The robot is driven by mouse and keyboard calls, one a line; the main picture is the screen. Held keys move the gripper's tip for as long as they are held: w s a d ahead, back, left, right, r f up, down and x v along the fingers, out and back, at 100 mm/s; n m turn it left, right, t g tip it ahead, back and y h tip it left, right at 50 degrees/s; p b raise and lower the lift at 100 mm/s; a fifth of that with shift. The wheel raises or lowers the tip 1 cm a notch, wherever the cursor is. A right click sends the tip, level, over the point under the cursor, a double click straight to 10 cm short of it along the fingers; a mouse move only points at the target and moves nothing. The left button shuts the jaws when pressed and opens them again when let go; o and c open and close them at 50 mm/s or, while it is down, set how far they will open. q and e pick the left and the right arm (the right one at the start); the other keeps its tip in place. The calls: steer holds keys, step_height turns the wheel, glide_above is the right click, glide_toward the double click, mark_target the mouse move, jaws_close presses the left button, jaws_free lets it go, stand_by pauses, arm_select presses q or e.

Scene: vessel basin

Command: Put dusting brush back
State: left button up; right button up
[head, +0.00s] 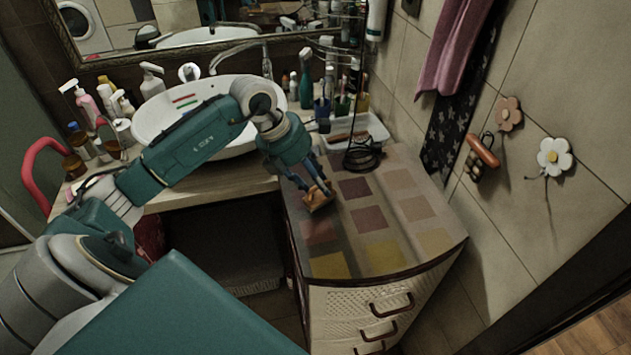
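My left gripper (316,189) reaches down over the patterned top of the drawer cabinet (411,208). Its fingers are closed around a small orange-brown piece (318,201), which looks like the dusting brush. The fingers hide part of it, and I cannot tell whether it touches the cabinet top. A white tray (346,126) with a brown item in it sits at the back of the cabinet, beyond the gripper. My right gripper is not in view.
Bottles and cups crowd the rack behind. The white sink (160,125) is left, under my arm. An orange-red item (483,151) hangs on the right wall near flower hooks (554,157). The cabinet's front is clear.

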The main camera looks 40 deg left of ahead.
arm_select(q)
steer(key=shift+r, duration=0.25)
steer(key=shift+a+r, duration=0.2)
steer(key=shift+r, duration=0.05)
steer(key=b+v, duration=0.2)
steer(key=v, duration=0.9)
steer(key=shift+s+b, duration=0.2)
steer(key=shift+b, duration=0.2)
steer(key=shift+r, duration=0.1)
